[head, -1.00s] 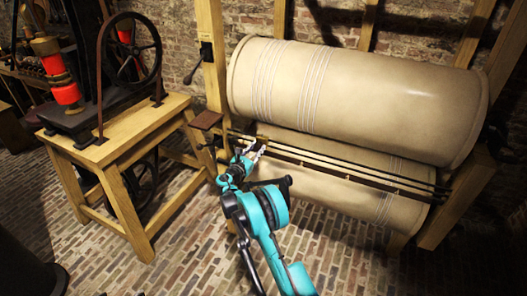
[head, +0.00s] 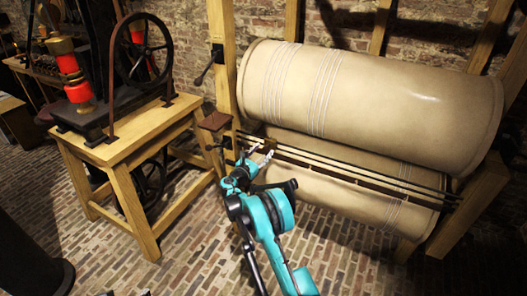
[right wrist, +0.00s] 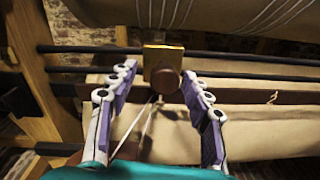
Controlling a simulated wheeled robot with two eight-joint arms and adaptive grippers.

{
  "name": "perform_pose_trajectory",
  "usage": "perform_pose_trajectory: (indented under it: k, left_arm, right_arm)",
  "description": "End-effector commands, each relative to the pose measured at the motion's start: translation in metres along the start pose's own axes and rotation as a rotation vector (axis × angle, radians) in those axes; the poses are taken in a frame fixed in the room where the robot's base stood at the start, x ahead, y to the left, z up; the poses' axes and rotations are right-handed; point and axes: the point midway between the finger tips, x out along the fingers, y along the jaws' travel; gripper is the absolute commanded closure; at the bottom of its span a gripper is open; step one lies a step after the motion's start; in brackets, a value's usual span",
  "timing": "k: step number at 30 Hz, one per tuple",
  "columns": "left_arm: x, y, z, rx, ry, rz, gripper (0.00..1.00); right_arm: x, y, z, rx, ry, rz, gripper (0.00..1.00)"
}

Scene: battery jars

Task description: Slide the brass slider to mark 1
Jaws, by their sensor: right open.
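The brass slider (right wrist: 163,57) sits on the dark rails (right wrist: 237,65) in the right wrist view, with a round brown knob (right wrist: 166,81) on its front. In the head view the slider (head: 270,144) is small, near the left end of the rails. My right gripper (right wrist: 163,83) is open, with one finger on each side of the knob. A gap shows between the knob and each finger. In the head view my right gripper (head: 261,158) is just in front of the rails. I cannot make out mark 1. My left gripper is not in view.
Two large cream rollers lie above (head: 375,90) and behind the rails (head: 335,195) in a wooden frame (head: 221,60). A small brown plate (head: 215,121) juts out at the left post. A wooden table (head: 125,150) with a wheeled machine stands to the left.

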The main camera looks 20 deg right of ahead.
Motion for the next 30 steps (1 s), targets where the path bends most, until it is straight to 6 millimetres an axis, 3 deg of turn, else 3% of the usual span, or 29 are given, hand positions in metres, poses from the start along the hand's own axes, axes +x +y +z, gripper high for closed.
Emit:
perform_pose_trajectory:
  k: [9, 15, 30]
  left_arm:
    - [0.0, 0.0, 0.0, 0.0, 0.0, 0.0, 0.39]
    - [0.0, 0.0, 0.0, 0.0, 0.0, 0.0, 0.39]
    - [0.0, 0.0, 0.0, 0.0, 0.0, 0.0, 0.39]
  right_arm:
    - [-0.07, 0.002, 0.0, 0.0, 0.001, 0.004, 0.51]
    - [-0.1, 0.002, 0.0, 0.0, 0.0, 0.004, 0.51]
    - [-0.109, 0.001, 0.0, 0.0, 0.0, 0.002, 0.51]
